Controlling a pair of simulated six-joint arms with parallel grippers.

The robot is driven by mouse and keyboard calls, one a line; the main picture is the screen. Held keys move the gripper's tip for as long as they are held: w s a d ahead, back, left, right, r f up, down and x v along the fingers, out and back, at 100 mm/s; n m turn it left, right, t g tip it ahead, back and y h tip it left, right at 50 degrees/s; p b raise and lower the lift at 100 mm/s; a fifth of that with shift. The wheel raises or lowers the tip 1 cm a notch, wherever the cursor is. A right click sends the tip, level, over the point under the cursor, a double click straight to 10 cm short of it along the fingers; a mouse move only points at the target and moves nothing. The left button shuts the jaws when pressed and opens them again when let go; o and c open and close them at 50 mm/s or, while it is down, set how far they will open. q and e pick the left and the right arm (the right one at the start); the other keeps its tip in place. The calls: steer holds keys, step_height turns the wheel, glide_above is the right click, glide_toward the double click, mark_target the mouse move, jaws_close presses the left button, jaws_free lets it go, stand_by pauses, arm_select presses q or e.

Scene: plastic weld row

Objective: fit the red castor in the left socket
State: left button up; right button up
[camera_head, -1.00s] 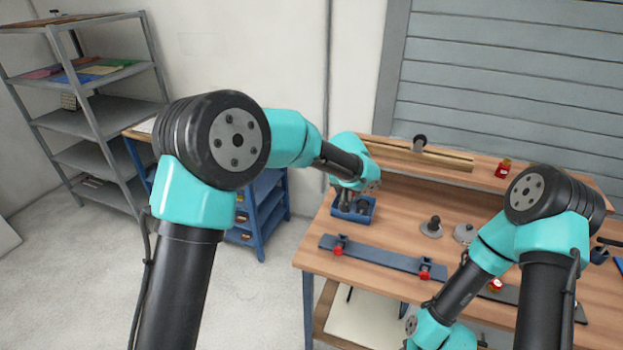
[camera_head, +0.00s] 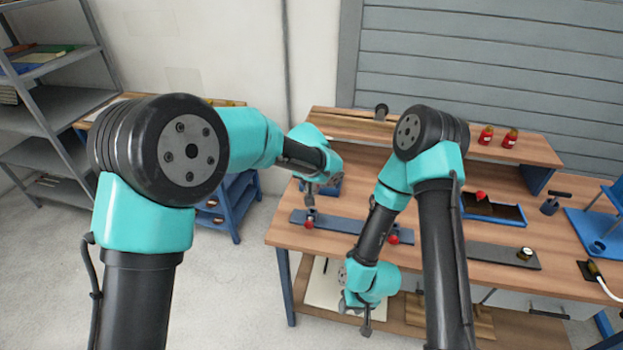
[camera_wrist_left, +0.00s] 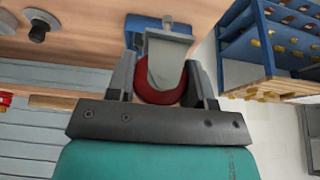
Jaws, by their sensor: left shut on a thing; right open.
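My left gripper (camera_head: 310,190) is over the left end of the blue rail (camera_head: 349,226). In the left wrist view my left gripper (camera_wrist_left: 163,88) is shut on the red castor, a red wheel (camera_wrist_left: 158,97) in a grey fork. The left socket itself is not clear at this size. My right gripper (camera_head: 367,325) is open and appears in front of the table's front edge, apart from the rail.
Red jars (camera_head: 486,135) stand on the raised shelf. A grey strip (camera_head: 490,254) lies to the right of the rail, with a dark tray (camera_head: 492,210) behind it.

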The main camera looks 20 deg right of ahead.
arm_select(q)
steer(key=shift+f, duration=0.15)
steer(key=shift+f, duration=2.3)
steer(key=shift+f, duration=0.15)
steer(key=shift+f, duration=0.75)
steer(key=shift+f, duration=1.45)
stand_by(0.9)
steer(key=o, duration=1.5)
steer(key=shift+r, duration=0.1)
